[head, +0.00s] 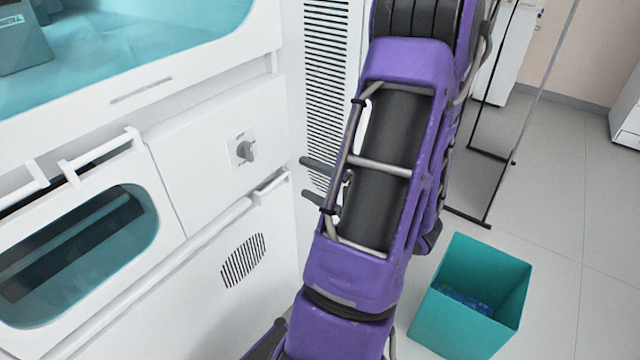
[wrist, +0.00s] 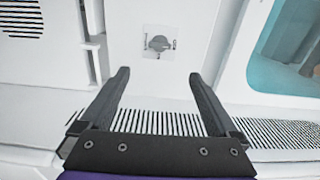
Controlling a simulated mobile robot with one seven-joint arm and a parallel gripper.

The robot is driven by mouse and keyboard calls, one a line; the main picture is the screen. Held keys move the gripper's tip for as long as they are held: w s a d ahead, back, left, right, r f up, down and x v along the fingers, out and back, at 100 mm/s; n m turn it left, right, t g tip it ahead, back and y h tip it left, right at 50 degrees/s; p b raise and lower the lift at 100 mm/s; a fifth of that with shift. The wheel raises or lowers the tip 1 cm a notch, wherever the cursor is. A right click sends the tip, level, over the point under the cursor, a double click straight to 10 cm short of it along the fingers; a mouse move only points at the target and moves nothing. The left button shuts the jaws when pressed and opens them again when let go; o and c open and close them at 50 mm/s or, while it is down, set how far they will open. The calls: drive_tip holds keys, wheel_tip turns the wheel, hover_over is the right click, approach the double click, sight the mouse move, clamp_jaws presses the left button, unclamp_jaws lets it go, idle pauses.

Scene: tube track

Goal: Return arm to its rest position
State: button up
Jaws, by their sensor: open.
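My purple arm crosses the middle of the head view and hides part of the machine's side and the floor behind it. My gripper (wrist: 158,88) shows in the wrist view with its two dark fingers spread apart and nothing between them. In the head view, two dark finger-like bars (head: 320,182) stick out to the left from behind the arm, in front of the vented panel. The fingers point toward a white machine panel with a grey rotary knob (wrist: 159,43). The knob also shows in the head view (head: 245,150), left of the arm. The fingers appear apart from it.
The white machine (head: 205,250) fills the left side, with handles and a teal-tinted window (head: 80,255). A teal bin (head: 455,315) with small blue items inside stands on the floor at lower right. A thin dark metal frame (head: 470,217) stands behind the arm.

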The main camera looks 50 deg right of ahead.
drive_tip(key=shift+s, duration=0.9)
